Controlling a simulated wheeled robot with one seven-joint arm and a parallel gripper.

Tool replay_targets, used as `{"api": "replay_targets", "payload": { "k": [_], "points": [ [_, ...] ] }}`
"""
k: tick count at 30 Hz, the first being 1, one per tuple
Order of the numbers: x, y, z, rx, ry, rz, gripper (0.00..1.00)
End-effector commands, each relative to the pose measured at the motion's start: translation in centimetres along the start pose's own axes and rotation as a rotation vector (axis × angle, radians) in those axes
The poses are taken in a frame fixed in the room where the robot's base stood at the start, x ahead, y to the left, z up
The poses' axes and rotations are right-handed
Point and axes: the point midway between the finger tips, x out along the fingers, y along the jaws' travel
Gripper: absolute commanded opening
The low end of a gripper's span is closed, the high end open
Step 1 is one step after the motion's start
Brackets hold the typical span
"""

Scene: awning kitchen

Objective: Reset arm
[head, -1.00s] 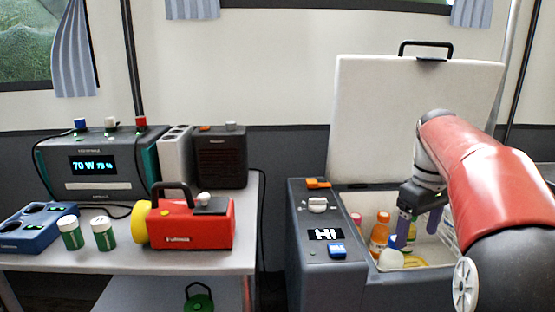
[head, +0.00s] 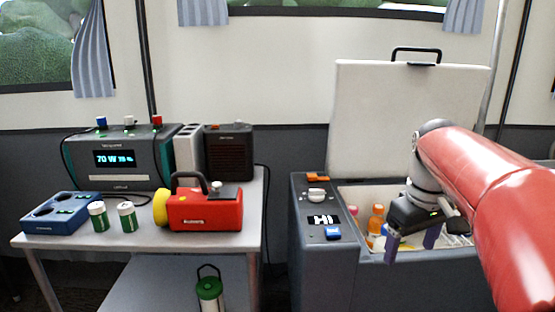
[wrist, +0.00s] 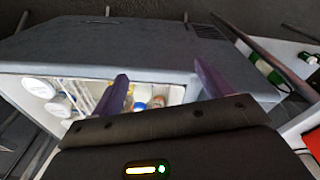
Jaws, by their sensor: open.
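My gripper (head: 412,243) is open, its two purple fingers apart with nothing between them. In the head view it hangs over the front rim of the open cooler (head: 330,262), and my arm comes in from the right. In the wrist view my gripper (wrist: 158,82) points across the cooler (wrist: 150,50), whose opening shows behind the fingers. Parts of the cooler's inside are hidden by my gripper and arm in the head view.
The cooler's white lid (head: 395,115) stands upright. Inside are an orange bottle (head: 376,217) and other containers. A table (head: 140,243) at left bears a red flashlight (head: 205,210), two batteries, a blue charger (head: 60,213) and a power station (head: 118,160). A lantern (head: 209,290) stands below.

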Motion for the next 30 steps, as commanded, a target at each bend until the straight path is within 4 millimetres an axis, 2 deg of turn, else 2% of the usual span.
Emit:
{"api": "replay_targets", "payload": {
  "k": [8, 12, 15, 21, 30],
  "points": [
    [-0.8, -6.3, 4.2, 0.109, 0.129, 0.045, 0.78],
    [0.3, -10.4, 7.8, 0.198, 0.235, 0.058, 0.78],
    [1.5, -12.5, 10.0, 0.253, 0.301, 0.057, 0.78],
    [3.6, -14.6, 12.4, 0.321, 0.373, 0.046, 0.78],
    [4.1, -14.9, 12.7, 0.332, 0.383, 0.043, 0.78]
  ]
}}
